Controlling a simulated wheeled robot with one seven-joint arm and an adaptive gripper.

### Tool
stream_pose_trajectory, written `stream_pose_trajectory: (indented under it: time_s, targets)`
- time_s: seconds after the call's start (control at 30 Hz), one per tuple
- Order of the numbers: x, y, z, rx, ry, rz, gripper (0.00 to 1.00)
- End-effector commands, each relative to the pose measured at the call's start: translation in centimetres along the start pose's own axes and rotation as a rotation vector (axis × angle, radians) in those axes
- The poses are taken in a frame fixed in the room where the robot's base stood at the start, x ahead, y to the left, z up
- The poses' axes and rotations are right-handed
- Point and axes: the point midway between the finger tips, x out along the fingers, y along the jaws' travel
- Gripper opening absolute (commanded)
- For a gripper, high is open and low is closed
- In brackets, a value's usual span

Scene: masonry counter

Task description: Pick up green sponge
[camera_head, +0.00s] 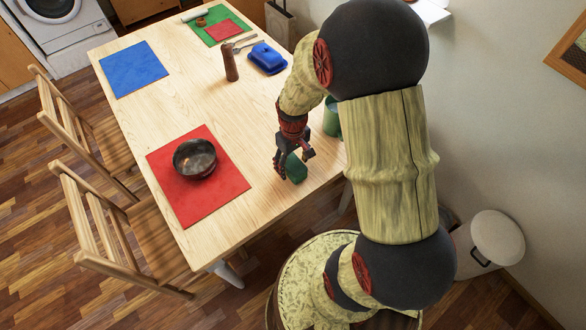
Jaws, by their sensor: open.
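A small green sponge (296,169) is on the wooden table (235,120) near its right edge. My gripper (293,170) is at the sponge, with its fingers on either side or just over it. The fingers are open. They hide part of the sponge, and I cannot tell whether they touch it.
A dark bowl (194,158) sits on a red mat (226,181) left of my gripper. A green container (331,117) stands close behind, partly hidden by my arm. A brown mill (230,66) and a blue butter dish (267,58) stand farther back. A blue mat (134,69) is bare.

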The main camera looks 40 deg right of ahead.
Motion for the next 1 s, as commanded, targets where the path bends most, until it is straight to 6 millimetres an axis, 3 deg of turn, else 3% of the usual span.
stream_pose_trajectory:
  time_s: [0.17, 0.77, 1.0]
  targets:
    - [-0.13, 0.02, -0.03, 0.000, 0.001, 0.000, 0.62]
    - [-0.13, 0.01, -0.01, 0.000, 0.000, 0.000, 0.28]
    - [-0.29, 0.01, -0.02, 0.000, 0.001, 0.000, 0.28]
